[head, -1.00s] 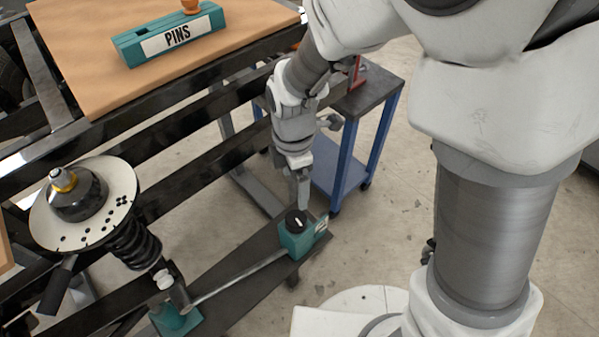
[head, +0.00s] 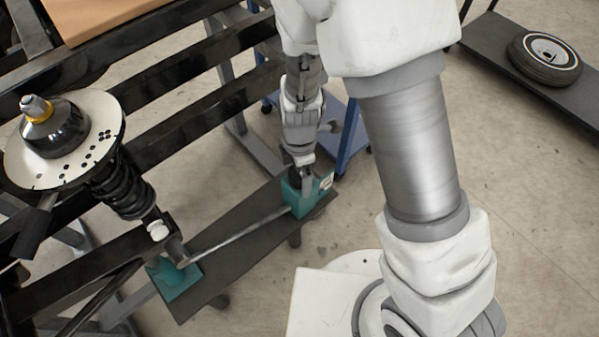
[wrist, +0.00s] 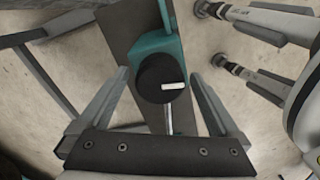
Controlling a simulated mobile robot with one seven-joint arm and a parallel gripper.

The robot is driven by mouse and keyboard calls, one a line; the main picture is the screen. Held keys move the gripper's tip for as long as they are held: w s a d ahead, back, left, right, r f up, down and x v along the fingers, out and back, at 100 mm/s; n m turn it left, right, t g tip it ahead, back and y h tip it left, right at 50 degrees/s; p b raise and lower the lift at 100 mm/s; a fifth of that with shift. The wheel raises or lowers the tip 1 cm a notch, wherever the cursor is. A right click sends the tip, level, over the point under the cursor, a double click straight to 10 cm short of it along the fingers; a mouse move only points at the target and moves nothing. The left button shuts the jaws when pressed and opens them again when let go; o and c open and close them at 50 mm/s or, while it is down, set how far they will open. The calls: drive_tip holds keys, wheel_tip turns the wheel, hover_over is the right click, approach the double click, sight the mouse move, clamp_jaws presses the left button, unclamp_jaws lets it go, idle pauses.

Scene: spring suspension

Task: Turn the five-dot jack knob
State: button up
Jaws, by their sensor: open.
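The jack knob (wrist: 158,78) is a black round knob with a white pointer line, on top of a teal block (wrist: 156,44). In the wrist view the pointer lies level, toward the right. My gripper (wrist: 160,82) is open, one finger on each side of the knob, with a gap on both sides. In the head view my gripper (head: 304,178) is over the teal block (head: 301,200) and largely hides the knob. A metal rod (head: 238,236) runs from this block to a second teal block (head: 175,278). The white disc (head: 62,142) with dot marks sits on the coil spring at left.
Black frame rails (head: 180,120) cross behind the arm. A blue cart (head: 351,140) stands close behind the gripper. The dark plank (head: 232,258) carries both teal blocks. A wheel (head: 545,57) lies on a dark platform at the upper right.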

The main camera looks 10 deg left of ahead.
drive_tip(key=shift+c, duration=0.3)
drive_tip(key=c, duration=1.3)
drive_tip(key=shift+m, duration=0.4)
